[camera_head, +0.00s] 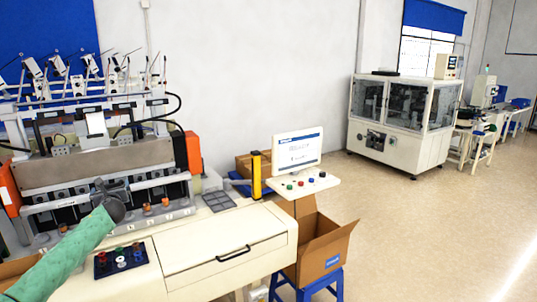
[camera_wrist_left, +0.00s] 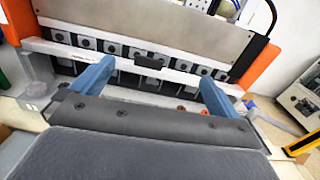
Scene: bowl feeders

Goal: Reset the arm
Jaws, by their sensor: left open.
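My left arm (camera_head: 72,255), in a green sleeve, comes in from the lower left in the head view. Its gripper (camera_head: 102,185) is in front of the machine (camera_head: 108,160) with a row of slots, and shows small and dark there. In the left wrist view the two blue fingers (camera_wrist_left: 158,78) are spread wide apart with nothing between them. They point toward the row of dark slots (camera_wrist_left: 130,50). My right arm and gripper are not in view.
A dark tray (camera_head: 121,260) with colored spools sits on the white bench (camera_head: 215,262). A monitor (camera_head: 297,150) and button panel stand at its right end. A cardboard box (camera_head: 322,245) rests on a blue stool (camera_head: 312,285). The floor to the right is open.

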